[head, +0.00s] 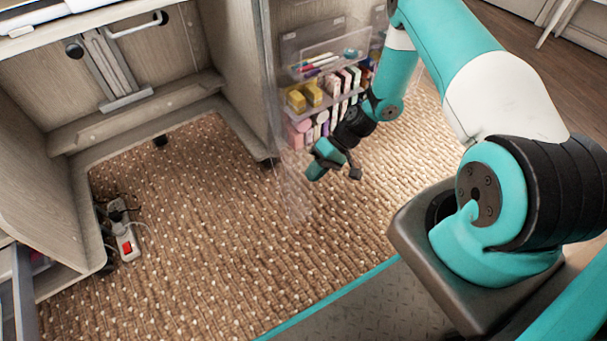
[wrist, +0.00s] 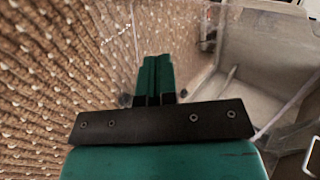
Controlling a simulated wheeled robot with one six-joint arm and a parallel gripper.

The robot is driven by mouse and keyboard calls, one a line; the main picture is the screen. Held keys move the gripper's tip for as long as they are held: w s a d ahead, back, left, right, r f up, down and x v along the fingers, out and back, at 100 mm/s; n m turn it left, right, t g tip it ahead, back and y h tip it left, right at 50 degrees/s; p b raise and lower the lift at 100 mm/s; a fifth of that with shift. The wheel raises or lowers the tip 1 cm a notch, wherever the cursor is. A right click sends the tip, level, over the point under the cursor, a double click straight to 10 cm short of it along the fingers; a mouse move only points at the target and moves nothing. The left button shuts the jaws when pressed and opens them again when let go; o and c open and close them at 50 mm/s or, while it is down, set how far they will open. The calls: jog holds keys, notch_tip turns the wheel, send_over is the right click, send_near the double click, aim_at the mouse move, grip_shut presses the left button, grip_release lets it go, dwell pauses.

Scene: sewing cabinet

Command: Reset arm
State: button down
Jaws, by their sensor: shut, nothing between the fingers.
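My arm reaches from the right of the head view down toward the woven carpet. My gripper (head: 318,170) is at its lower end, in front of the cabinet's open side with the clear organiser. In the wrist view my gripper (wrist: 156,75) shows its two green fingers pressed together, shut with nothing between them. The fingers point along the carpet, with the cabinet's pale panels to their right. In the head view the gripper is small and partly blurred.
The sewing cabinet (head: 235,75) stands behind, with clear racks of thread and boxes (head: 318,95). A white power strip (head: 126,243) with a red switch and cables lies on the carpet (head: 210,250) at left. The middle carpet is clear.

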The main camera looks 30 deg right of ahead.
jog(key=s+p+v, duration=0.2)
jog(key=p+v, duration=0.1)
jog(key=v, duration=0.5)
jog(key=a+r+n+h, duration=0.1)
jog(key=a+r, duration=0.3)
jog(key=r, duration=0.4)
jog(key=a+r+n+g+h, duration=0.1)
jog(key=a+r+n, duration=0.15)
jog(key=r, duration=0.55)
jog(key=a+r+h, duration=0.1)
jog(key=a+r, duration=0.4)
jog(key=r, duration=0.3)
jog(key=s+a+r+n+h, duration=0.1)
jog(key=s+a+r, duration=0.1)
jog(key=s+r, duration=0.3)
jog(key=s+a+r+n+t, duration=0.1)
jog(key=s+a+r, duration=0.25)
jog(key=s, duration=0.25)
jog(key=s+a+r+n+h, duration=0.1)
jog(key=s+a+r, duration=0.1)
jog(key=s+r, duration=0.35)
notch_tip(320, 180, up, 37)
jog(key=p, duration=3.7)
jog(key=shift+d+p, duration=0.25)
jog(key=shift+p, duration=0.05)
jog(key=shift+s+d, duration=0.1)
